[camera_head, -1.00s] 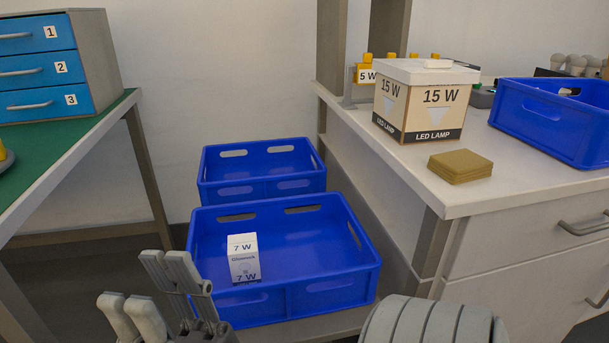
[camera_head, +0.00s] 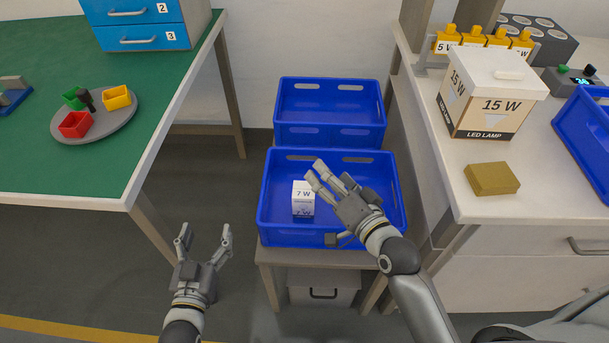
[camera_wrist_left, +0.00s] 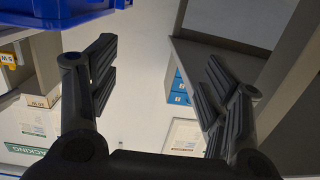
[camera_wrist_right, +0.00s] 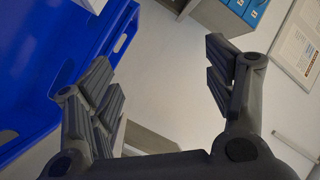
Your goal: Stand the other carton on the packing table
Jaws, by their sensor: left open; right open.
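A white carton marked 7 W (camera_head: 303,199) stands upright in the front blue crate (camera_head: 290,238), toward its left side. My right gripper (camera_head: 326,200) is open and empty over that crate, just right of the carton and apart from it. In the right wrist view the open fingers (camera_wrist_right: 160,85) hold nothing. My left gripper (camera_head: 206,236) is open and empty over the floor, left of the crate. Its open fingers (camera_wrist_left: 155,75) also show in the left wrist view. A green-topped table (camera_head: 60,172) is at left and a white counter (camera_head: 520,205) at right; which is the packing table is unclear.
A second blue crate (camera_head: 328,86) stands behind the front one. The counter holds a 15 W LED lamp box (camera_head: 490,95), a tan block (camera_head: 491,179) and another blue crate (camera_head: 592,130). A round tray (camera_head: 110,128) with small coloured bins is on the green table.

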